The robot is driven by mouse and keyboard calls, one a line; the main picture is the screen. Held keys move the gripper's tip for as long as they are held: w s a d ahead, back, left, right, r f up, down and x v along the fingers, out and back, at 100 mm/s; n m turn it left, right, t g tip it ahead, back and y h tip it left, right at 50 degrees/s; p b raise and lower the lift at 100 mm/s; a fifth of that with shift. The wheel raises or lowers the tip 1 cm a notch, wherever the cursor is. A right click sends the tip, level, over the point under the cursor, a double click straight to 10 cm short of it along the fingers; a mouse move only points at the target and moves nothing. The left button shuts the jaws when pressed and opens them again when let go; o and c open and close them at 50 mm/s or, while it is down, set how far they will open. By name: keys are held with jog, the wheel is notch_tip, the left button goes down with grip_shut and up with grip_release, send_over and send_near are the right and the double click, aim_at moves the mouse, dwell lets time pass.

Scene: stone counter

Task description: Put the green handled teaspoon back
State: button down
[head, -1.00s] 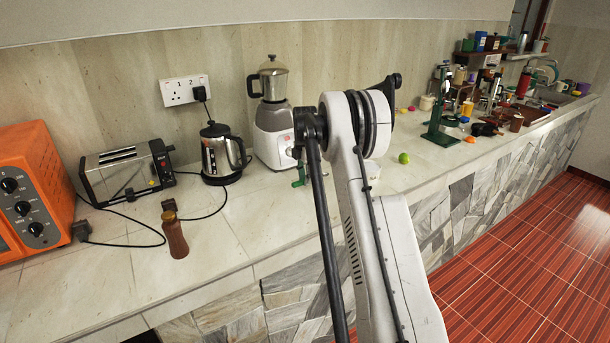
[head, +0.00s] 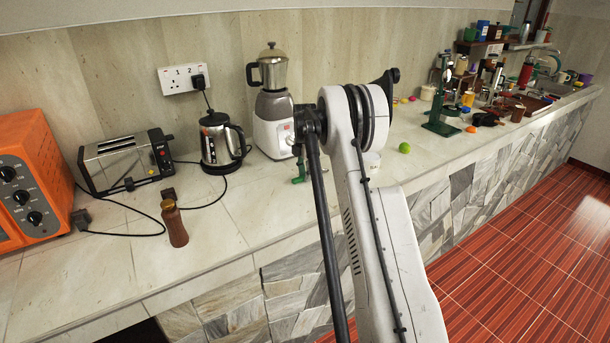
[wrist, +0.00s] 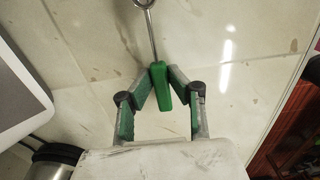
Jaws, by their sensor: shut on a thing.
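The green-handled teaspoon shows in the wrist view, with its green handle (wrist: 161,88) low and its metal shaft running up to the top edge, where its round metal end is partly cut off. My gripper (wrist: 161,78) is shut on the green handle, one finger on each side. The pale stone counter (wrist: 95,60) lies beneath; I cannot tell how high above it the spoon is. In the head view my arm hides most of the gripper, and a small green part (head: 298,172) shows beside the arm near the blender.
A blender (head: 272,125), kettle (head: 215,145), toaster (head: 122,163), orange oven (head: 35,180) and brown bottle (head: 174,226) stand on the left. A green ball (head: 404,148) and green stand (head: 441,105) are right of my arm. Bare counter (head: 100,270) lies at front left.

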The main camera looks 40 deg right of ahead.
jog(key=shift+f+b, duration=0.35)
jog(key=shift+f, duration=0.2)
jog(key=c, duration=1.6)
grip_release()
jog(key=shift+o, duration=0.2)
notch_tip(320, 180, up, 12)
jog(key=shift+a+r, duration=0.1)
jog(key=shift+r, duration=0.05)
jog(key=s+a+r+m+t, duration=0.1)
jog(key=s+a+r+m, duration=0.2)
jog(key=s+a+r, duration=0.4)
jog(key=s+a+r+m+t, duration=0.15)
jog(key=s+a+r, duration=0.25)
jog(key=a, duration=0.5)
jog(key=s+a+r+m+t, duration=0.1)
jog(key=s+a+r+m, duration=0.4)
jog(key=a, duration=0.3)
jog(key=s+a+f+m+t, duration=0.1)
jog(key=s+a+f+m, duration=0.1)
jog(key=s+a, duration=0.3)
jog(key=s+a+f+m+t, duration=0.1)
jog(key=s+a+f+m, duration=0.1)
jog(key=s, duration=1)
jog(key=s+a+f+m+t, duration=0.1)
jog(key=s+a+f+m, duration=0.2)
jog(key=s+a, duration=0.4)
jog(key=shift+s+a+m+t, duration=0.3)
jog(key=shift+s+m+t, duration=0.05)
jog(key=shift+s, duration=0.6)
